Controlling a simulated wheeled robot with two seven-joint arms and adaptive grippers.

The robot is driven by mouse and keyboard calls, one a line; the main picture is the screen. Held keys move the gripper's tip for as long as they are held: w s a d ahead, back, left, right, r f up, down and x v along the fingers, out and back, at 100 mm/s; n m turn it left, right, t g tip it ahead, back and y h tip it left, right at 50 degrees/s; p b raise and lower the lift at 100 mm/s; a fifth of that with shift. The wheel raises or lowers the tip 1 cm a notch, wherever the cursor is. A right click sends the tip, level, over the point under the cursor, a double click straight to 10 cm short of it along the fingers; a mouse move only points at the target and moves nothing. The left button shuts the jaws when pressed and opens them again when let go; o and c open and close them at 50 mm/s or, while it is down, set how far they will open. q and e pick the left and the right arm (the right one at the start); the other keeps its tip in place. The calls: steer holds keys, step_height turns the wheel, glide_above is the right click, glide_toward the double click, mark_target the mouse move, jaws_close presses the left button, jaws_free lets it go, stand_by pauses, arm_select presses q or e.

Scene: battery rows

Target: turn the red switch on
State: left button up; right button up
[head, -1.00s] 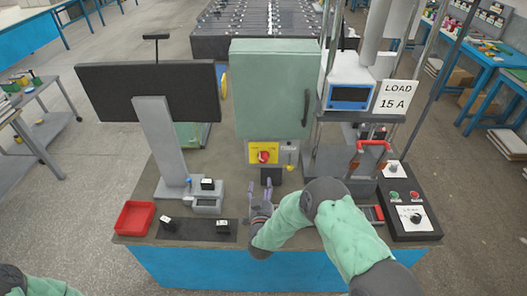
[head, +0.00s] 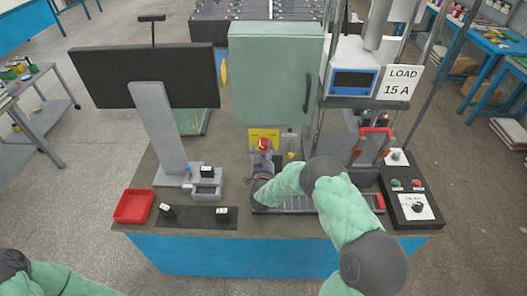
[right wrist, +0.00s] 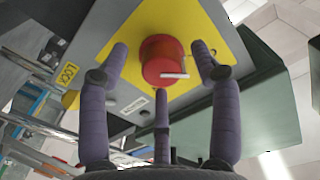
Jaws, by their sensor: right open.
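The red switch (right wrist: 163,60) is a round red knob with a white bar mark, on a yellow plate (right wrist: 205,20) in the right wrist view. In the head view the red switch (head: 264,144) shows on the yellow plate below the green cabinet (head: 275,75). My right gripper (right wrist: 162,75) is open, with its purple fingers on both sides of the knob and below it. I cannot tell whether they touch it. In the head view my right gripper (head: 262,160) is right in front of the switch, partly hiding it. Only part of my left arm shows at the lower left; its gripper is not visible.
A monitor (head: 145,78) stands left of the cabinet. A red tray (head: 134,206) lies at the table's left front. At the right are a load device with a sign (head: 403,82) and a black control box (head: 410,208). A yellow part (right wrist: 71,99) sits beside the switch plate.

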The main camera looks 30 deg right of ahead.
steer(key=shift+w+d, duration=0.1)
steer(key=c, duration=1.1)
steer(key=shift+f+m+b, duration=0.1)
steer(key=shift+m+b, duration=0.2)
steer(key=shift+b, duration=0.05)
steer(key=shift+c, duration=0.2)
steer(key=shift+f+m+b, duration=0.15)
steer(key=shift+m+b, duration=0.75)
steer(key=shift+b, duration=0.1)
steer(key=m+b, duration=0.8)
steer(key=b, duration=0.1)
steer(key=m+b, duration=0.4)
steer(key=b, duration=0.1)
steer(key=shift+a+f, duration=0.15)
steer(key=shift+a, duration=0.1)
steer(key=shift+m+b, duration=0.85)
steer(key=shift+m, duration=0.25)
steer(key=shift+r+m+b, duration=0.25)
steer(key=shift+m+b, duration=0.25)
steer(key=shift+m, duration=0.1)
